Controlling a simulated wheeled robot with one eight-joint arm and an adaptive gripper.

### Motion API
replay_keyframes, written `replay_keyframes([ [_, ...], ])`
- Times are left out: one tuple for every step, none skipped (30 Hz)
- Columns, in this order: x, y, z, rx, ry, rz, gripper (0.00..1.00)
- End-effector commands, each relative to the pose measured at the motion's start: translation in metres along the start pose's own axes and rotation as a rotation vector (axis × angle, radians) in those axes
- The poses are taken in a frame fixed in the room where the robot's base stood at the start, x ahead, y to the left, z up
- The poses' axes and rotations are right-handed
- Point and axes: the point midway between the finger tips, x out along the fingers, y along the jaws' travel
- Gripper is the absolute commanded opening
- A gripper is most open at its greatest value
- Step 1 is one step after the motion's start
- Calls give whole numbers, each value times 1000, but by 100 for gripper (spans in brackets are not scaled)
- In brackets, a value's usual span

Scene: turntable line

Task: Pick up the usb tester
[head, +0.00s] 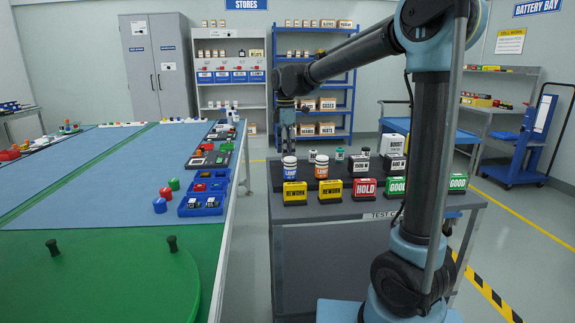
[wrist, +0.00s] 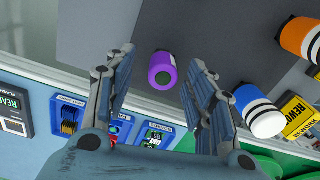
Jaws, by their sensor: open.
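No thing in either view is plainly readable as the usb tester, so I cannot tell which it is. My gripper (wrist: 158,66) is open and empty in the wrist view. A purple, dark-ended cylinder (wrist: 162,72) shows between its fingers, apart from both; its depth below them is unclear. In the head view my gripper (head: 287,134) hangs over the back left of the grey test cart (head: 350,209). Small devices in blue holders (wrist: 68,116) show at lower left in the wrist view, and another holder (wrist: 158,136) shows past the gripper's base, partly hidden.
A blue-labelled bottle (head: 290,168) and an orange-labelled one (head: 322,165) stand at the cart's left. Yellow REWORK blocks (head: 295,192), a red HOLD block (head: 365,189) and green GOOD blocks (head: 458,183) line its front. The blue-and-green line table (head: 110,165) is at left.

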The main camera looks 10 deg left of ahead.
Motion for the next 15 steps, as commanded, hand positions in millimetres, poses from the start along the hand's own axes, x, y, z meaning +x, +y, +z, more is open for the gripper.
replay_keyframes([
  [7, -2, 0, 0, 0, 0, 50],
  [11, -3, 0, 0, 0, 0, 50],
  [16, -2, 0, 0, 0, 0, 50],
  [20, -2, 0, 0, 0, 0, 50],
  [22, -2, 0, 0, 0, 0, 50],
  [26, -2, 0, 0, 0, 0, 50],
  [28, -2, 0, 0, 0, 0, 50],
  [29, -2, 0, 0, 0, 0, 50],
  [30, -2, 0, 0, 0, 0, 50],
  [30, -2, 0, 0, 0, 0, 50],
  [30, -2, 0, 0, 0, 0, 50],
  [30, -2, 0, 0, 0, 0, 50],
  [30, -2, 0, 0, 0, 0, 50],
  [30, -2, 0, 0, 0, 0, 50],
  [30, -2, 0, 0, 0, 0, 50],
])
